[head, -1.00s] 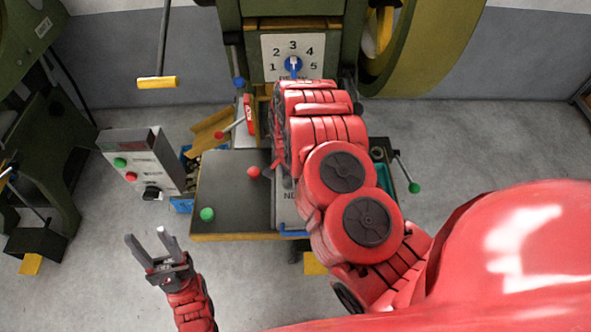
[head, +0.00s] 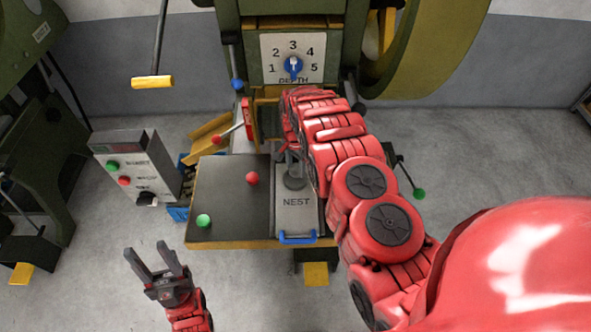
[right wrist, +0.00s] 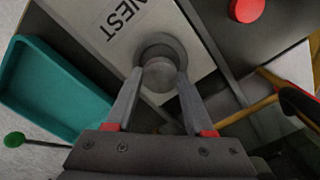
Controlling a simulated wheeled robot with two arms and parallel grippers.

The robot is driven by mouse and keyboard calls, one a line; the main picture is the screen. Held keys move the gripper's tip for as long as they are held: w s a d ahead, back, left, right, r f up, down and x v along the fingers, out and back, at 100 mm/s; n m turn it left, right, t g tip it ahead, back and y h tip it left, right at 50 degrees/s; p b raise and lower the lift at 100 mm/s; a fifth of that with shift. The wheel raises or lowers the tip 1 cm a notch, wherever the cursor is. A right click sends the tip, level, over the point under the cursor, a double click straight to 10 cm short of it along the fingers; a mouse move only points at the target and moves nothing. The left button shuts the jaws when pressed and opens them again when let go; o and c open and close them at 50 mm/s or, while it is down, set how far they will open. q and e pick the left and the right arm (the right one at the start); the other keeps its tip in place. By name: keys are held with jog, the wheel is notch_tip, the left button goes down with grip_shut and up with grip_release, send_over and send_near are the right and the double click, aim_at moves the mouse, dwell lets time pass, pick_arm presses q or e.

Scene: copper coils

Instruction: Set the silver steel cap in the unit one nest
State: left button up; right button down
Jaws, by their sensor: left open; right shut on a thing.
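My right gripper (right wrist: 160,73) is shut on the silver steel cap (right wrist: 160,76), a short grey round piece between its fingertips. In the right wrist view the cap overlaps the round dark nest (right wrist: 160,45) on the pale plate marked NEST (right wrist: 118,18). I cannot tell whether the cap touches the nest or is just above it. In the head view the nest (head: 293,183) shows as a dark disc, with the right fingers just behind it. The cap cannot be made out there. My left gripper (head: 151,252) is open and empty, in front and left of the press table.
The dark table (head: 228,195) carries a red knob (head: 252,178) and a green knob (head: 204,221). A blue handle (head: 297,238) fronts the nest plate. A teal tray (right wrist: 45,90) lies beside it. A control box (head: 135,165) stands left. The press depth dial (head: 293,65) is behind.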

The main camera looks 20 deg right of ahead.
aim_at(295, 170)
notch_tip(295, 170, down, 2)
jog(key=shift+f+p, duration=0.15)
jog(key=shift+p, duration=0.2)
jog(key=shift+f, duration=0.15)
jog(key=shift+f+b, duration=0.45)
jog(key=shift+b, duration=0.15)
jog(key=shift+s, duration=0.15)
